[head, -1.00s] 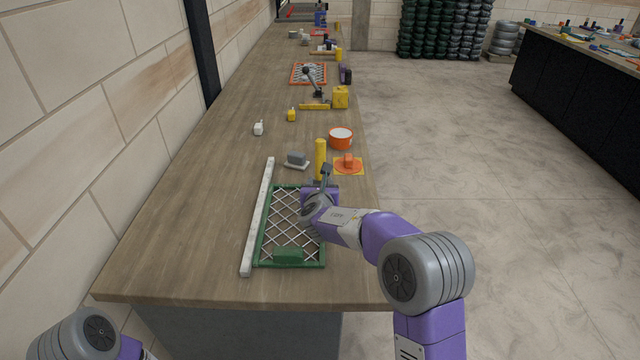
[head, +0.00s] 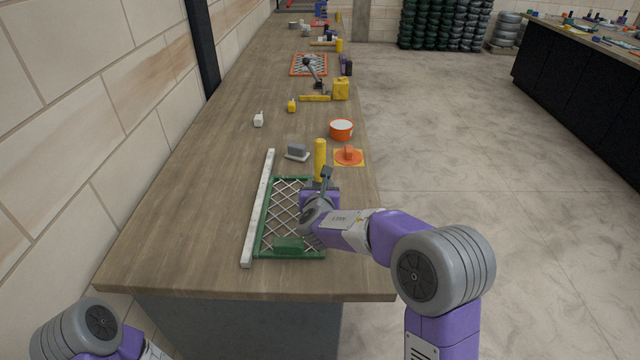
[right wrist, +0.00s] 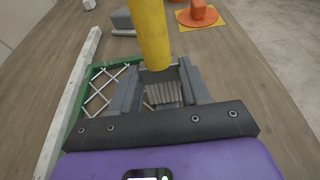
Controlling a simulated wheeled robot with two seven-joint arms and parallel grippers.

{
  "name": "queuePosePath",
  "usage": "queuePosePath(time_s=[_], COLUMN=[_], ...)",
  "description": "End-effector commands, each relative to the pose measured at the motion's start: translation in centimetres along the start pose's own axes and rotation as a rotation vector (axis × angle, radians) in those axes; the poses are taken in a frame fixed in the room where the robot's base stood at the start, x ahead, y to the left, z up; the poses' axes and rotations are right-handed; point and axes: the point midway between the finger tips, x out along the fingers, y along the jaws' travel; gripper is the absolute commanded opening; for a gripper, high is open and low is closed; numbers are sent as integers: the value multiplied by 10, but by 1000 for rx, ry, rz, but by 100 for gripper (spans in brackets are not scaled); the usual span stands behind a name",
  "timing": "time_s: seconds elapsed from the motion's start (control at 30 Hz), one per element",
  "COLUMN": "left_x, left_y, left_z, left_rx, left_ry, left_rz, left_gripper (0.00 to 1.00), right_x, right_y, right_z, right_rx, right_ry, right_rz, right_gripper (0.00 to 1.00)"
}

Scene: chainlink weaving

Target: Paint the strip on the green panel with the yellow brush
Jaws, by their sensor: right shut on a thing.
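The green panel (head: 310,257) is a green frame with a white crossed lattice, lying on the near part of the bench; its left side also shows in the right wrist view (right wrist: 83,91). A long white bar (head: 258,208) lies along its left side. I cannot make out a separate strip on the panel. My right gripper (head: 322,180) is over the panel's far right corner, shut on the yellow brush (head: 320,158). The brush's thick yellow handle (right wrist: 151,35) stands up between the fingers in the right wrist view. My left gripper is out of view.
A green block (head: 289,244) sits at the panel's near edge. Beyond the panel are a grey block on a light plate (head: 297,152), an orange piece on a yellow square (head: 348,156) and an orange-red bowl (head: 341,130). The bench left of the white bar is clear.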

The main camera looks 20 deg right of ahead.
Motion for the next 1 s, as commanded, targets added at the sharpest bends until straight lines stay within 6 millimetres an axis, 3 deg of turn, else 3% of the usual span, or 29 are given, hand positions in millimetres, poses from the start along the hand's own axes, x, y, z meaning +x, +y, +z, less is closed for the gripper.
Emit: queuePosePath(time_s=[1.0], left_x=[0], left_y=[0], left_z=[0], left_rx=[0], left_ry=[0], left_rz=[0], left_gripper=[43], right_x=[-44], right_y=[0], right_z=[-14], right_rx=[-1], right_ry=[1], right_rz=[1], right_gripper=[15])
